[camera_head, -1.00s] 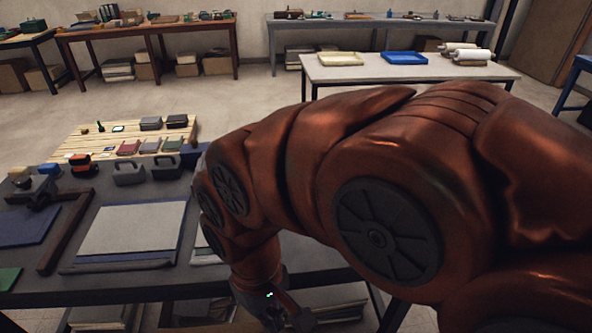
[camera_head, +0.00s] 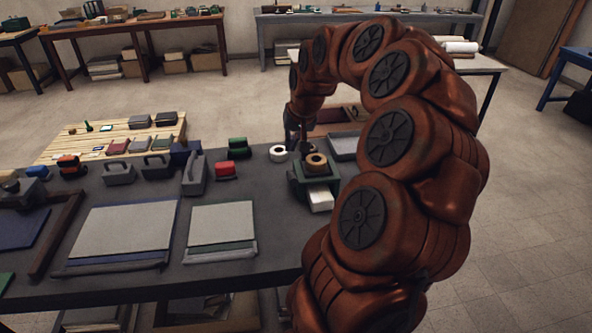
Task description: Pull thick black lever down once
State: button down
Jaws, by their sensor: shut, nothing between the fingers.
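My gripper (camera_head: 304,148) is small and dark at the end of my arched arm, pointing down at the back right of the grey workbench (camera_head: 262,262). It is shut and looks empty. In the picture it is just above and behind a dark green device (camera_head: 298,190) with a tan roll (camera_head: 315,161) on top and a white paper piece (camera_head: 320,200) at its front. Whether they touch I cannot tell. I cannot clearly make out a thick black lever; a dark upright part by my fingers is too small to tell from the gripper.
Grey handled blocks (camera_head: 194,174), a red block (camera_head: 225,171), a green block (camera_head: 238,148) and a white roll (camera_head: 278,153) stand left of the device. Two pale boards (camera_head: 122,232) (camera_head: 221,225) lie in front. A grey tray (camera_head: 344,146) is behind at the right.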

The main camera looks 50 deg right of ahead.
jog(key=shift+m, duration=0.6)
jog(key=d, duration=0.4)
jog(key=shift+s+d+f, duration=0.25)
jog(key=shift+s+d, duration=0.1)
jog(key=shift+d, duration=0.05)
jog(key=p, duration=0.3)
send_over(293, 177)
jog(key=d, duration=0.2)
jog(key=f, duration=0.8)
jog(key=shift+s+a+f, duration=0.25)
jog(key=shift+s+f, duration=0.1)
jog(key=shift+f, duration=0.05)
jog(key=shift+s+a+f+p, duration=0.1)
jog(key=shift+a+f+p, duration=0.15)
jog(key=shift+f, duration=0.2)
jog(key=shift+s+a+f+p, duration=0.1)
jog(key=shift+f+p, duration=0.25)
jog(key=shift+f, duration=0.05)
jog(key=shift+a+f+p, duration=0.2)
jog(key=shift+f, duration=0.4)
jog(key=shift+a+f+p, duration=0.15)
jog(key=shift+a+f, duration=0.05)
jog(key=shift+f, duration=0.35)
jog(key=shift+a+f+h+b, duration=0.1)
jog(key=shift+h+b, duration=0.2)
jog(key=shift+b, duration=0.2)
